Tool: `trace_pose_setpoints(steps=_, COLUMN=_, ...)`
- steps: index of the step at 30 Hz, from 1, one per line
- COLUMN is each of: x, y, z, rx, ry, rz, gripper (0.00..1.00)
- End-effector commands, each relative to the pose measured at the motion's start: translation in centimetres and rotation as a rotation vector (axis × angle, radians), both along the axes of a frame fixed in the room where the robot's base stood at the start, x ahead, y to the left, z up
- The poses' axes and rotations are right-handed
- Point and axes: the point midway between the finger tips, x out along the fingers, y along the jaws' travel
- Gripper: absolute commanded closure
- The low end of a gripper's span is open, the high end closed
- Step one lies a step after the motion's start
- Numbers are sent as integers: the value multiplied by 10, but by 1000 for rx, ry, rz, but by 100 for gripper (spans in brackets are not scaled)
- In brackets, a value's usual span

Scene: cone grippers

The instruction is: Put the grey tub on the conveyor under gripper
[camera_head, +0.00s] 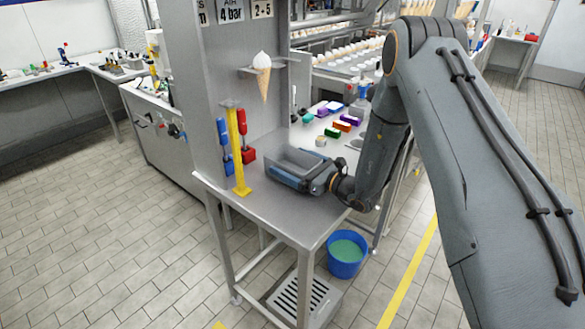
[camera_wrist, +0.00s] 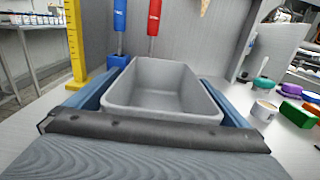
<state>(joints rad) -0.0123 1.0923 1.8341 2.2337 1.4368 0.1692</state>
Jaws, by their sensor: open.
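The grey tub (camera_head: 303,162) is an empty open-topped rectangular box on the steel table, and it also shows in the wrist view (camera_wrist: 165,85). My gripper (camera_head: 285,176) is low over the table at the tub. In the wrist view my gripper (camera_wrist: 160,100) has its two blue fingers spread, one along each side of the tub. I cannot tell whether the fingers touch the tub walls. The spot under a gripper on the conveyor cannot be made out; a conveyor line with rows of cones (camera_head: 350,62) runs behind the table.
A yellow upright gauge (camera_head: 239,155) and blue and red tools (camera_head: 245,140) stand left of the tub. Several coloured blocks (camera_head: 335,124) lie behind it. An ice cream cone (camera_head: 263,75) hangs on the panel. A blue bucket (camera_head: 346,255) is on the floor.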

Motion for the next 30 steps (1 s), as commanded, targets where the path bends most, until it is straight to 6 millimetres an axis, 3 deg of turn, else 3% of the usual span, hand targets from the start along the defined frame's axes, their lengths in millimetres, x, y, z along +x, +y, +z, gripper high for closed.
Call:
trace_pose_setpoints(steps=7, x=1, y=1, z=0, rx=0, ry=0, rz=-1, gripper=0)
trace_pose_setpoints(steps=15, x=1, y=1, z=0, rx=1, ry=-1, rz=-1, gripper=46)
trace_pose_setpoints(steps=16, x=1, y=1, z=0, rx=1, ry=-1, rz=-1, gripper=47)
trace_pose_setpoints(steps=23, x=1, y=1, z=1, rx=0, ry=-1, rz=-1, gripper=47)
trace_pose_setpoints(steps=30, x=2, y=1, z=15, rx=1, ry=-4, rz=0, gripper=47)
